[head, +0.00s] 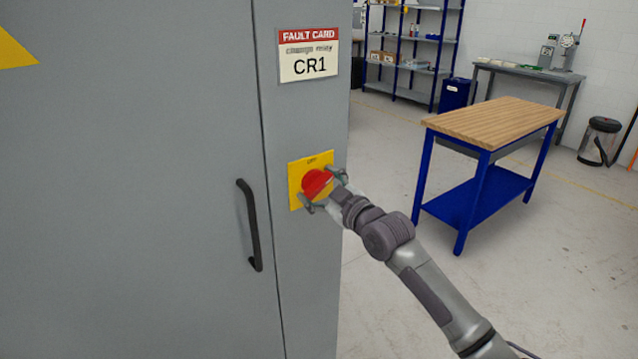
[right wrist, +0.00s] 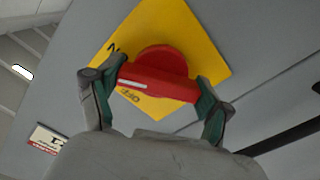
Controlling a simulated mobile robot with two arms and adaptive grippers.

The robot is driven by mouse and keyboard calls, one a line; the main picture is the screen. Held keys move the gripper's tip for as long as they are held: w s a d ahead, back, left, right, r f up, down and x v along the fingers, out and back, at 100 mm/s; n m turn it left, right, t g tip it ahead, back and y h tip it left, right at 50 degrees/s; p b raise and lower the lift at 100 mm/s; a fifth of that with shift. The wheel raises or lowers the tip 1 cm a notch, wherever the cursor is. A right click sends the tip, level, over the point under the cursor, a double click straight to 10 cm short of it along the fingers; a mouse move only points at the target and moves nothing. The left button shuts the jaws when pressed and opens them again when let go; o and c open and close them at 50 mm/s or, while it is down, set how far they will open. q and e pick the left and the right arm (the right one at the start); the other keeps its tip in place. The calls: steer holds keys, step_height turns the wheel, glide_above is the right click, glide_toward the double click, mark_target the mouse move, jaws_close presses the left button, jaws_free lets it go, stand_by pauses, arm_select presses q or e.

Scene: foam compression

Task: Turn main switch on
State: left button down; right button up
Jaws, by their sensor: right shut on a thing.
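The main switch is a red rotary knob (head: 316,183) on a yellow plate (head: 296,171) on the front of the grey cabinet. In the right wrist view the red knob (right wrist: 160,78) has a bar-shaped grip with a white line along it, and the yellow plate (right wrist: 205,40) carries dark lettering, with "OFF" readable below the bar. My right gripper (head: 325,190) is at the switch. Its fingers (right wrist: 158,86) are shut on the two ends of the knob's bar. My left gripper is not in view.
The grey cabinet (head: 150,200) fills the left side, with a black door handle (head: 250,225) left of the switch. A fault card (head: 308,55) marked CR1 is above it. A wood-topped blue table (head: 495,120) stands at right. Open floor lies between.

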steer(key=m+p, duration=0.1)
steer(key=m, duration=0.5)
steer(key=shift+f, duration=0.1)
stand_by(0.6)
steer(key=o, duration=1.1)
steer(key=v, duration=1.2)
